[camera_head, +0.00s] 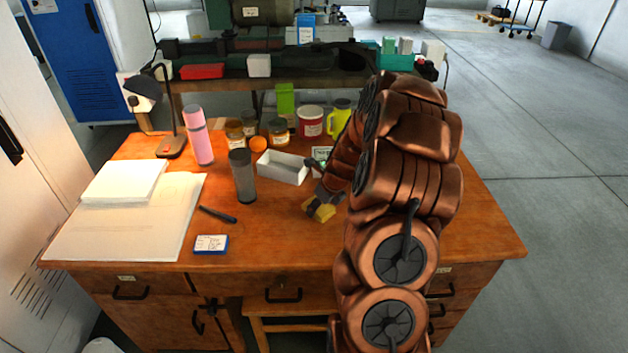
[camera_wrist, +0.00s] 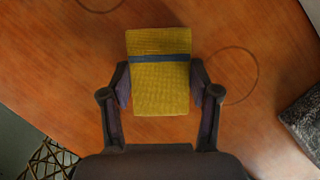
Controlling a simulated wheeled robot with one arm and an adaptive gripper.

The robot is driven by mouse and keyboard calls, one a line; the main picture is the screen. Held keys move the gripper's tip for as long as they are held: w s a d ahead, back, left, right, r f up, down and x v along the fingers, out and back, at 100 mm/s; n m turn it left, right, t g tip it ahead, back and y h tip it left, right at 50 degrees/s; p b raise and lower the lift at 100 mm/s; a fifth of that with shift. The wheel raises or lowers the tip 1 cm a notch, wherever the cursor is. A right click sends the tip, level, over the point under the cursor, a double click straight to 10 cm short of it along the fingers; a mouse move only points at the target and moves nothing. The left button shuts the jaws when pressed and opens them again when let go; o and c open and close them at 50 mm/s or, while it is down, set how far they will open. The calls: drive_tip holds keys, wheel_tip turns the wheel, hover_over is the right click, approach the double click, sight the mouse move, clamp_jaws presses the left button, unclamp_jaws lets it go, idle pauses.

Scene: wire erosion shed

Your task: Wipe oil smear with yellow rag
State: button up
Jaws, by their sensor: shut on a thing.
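A yellow rag (camera_head: 322,212) with a dark blue band shows below my gripper (camera_head: 321,200) over the wooden desk (camera_head: 275,235). In the wrist view, the rag (camera_wrist: 160,95) sits between both fingers of my gripper (camera_wrist: 161,84), which is shut on its sides. I cannot tell whether the rag touches the desk. No clear oil smear shows. The wrist view shows a thin dark ring mark (camera_wrist: 256,76) on the wood right of the rag, and part of another (camera_wrist: 100,10) at the top left. My arm hides the desk's right middle part.
A white open tray (camera_head: 282,168), a dark grey cup (camera_head: 243,176) and a pink bottle (camera_head: 198,135) stand left of my gripper. Several jars and a yellow-green jug (camera_head: 339,118) stand behind. A pen (camera_head: 218,214), a blue-edged card box (camera_head: 211,244) and papers (camera_head: 120,235) lie left.

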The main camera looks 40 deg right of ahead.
drive_tip(key=shift+w+a, duration=0.2)
drive_tip(key=shift+a, duration=0.2)
drive_tip(key=shift+w+a+r+p, duration=0.15)
drive_tip(key=shift+w+r+p, duration=0.1)
drive_tip(key=shift+p, duration=0.15)
drive_tip(key=shift+r+p, duration=0.3)
drive_tip(key=shift+r, duration=0.65)
drive_tip(key=shift+s+r, duration=0.15)
drive_tip(key=shift+r, duration=0.2)
drive_tip(key=shift+r+p, duration=0.75)
drive_tip(key=shift+p, duration=0.05)
drive_tip(key=shift+r+p, duration=1.15)
drive_tip(key=shift+r, duration=0.6)
